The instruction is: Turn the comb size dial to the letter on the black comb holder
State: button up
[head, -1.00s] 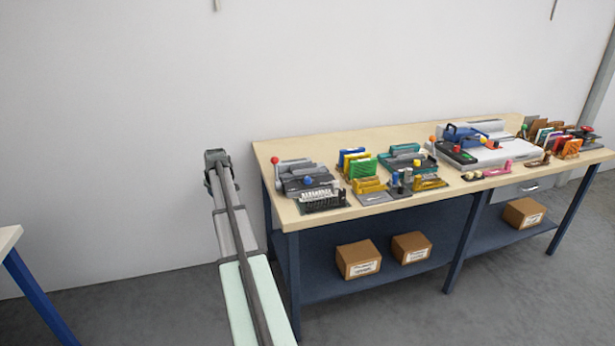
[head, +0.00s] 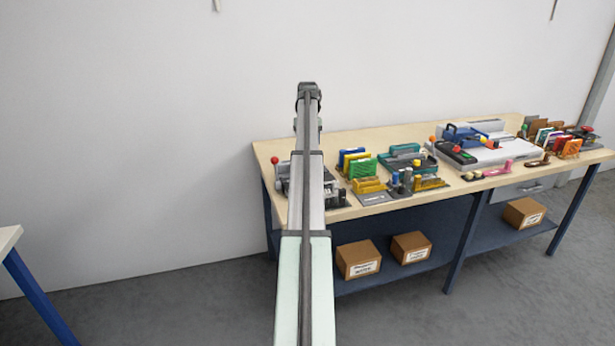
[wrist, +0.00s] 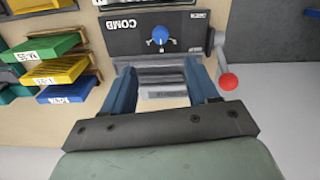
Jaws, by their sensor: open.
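The grey comb machine (wrist: 122,38) shows upside down in the wrist view, marked COMB. Its blue dial (wrist: 160,36) with a light pointer mark sits on the top face; its setting is too small to read. My gripper (wrist: 160,68) is open and empty, its two blue fingers spread over the machine, with the dial beyond the fingertips between them. In the head view my arm hides most of the machine (head: 283,184) and the dial. The black comb holder (head: 338,200) is mostly hidden behind my arm; no letter on it is legible.
A red ball lever (wrist: 228,81) stands beside the machine, close to one finger. Coloured labelled blocks (wrist: 62,68) lie on its other side. More machines, including a teal one (head: 405,152), and small parts crowd the table (head: 265,150). The wall is close behind.

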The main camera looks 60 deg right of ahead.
notch_tip(320, 180, down, 13)
jog(key=shift+w+f, duration=0.1)
dwell(0.4)
jog(key=c, duration=1)
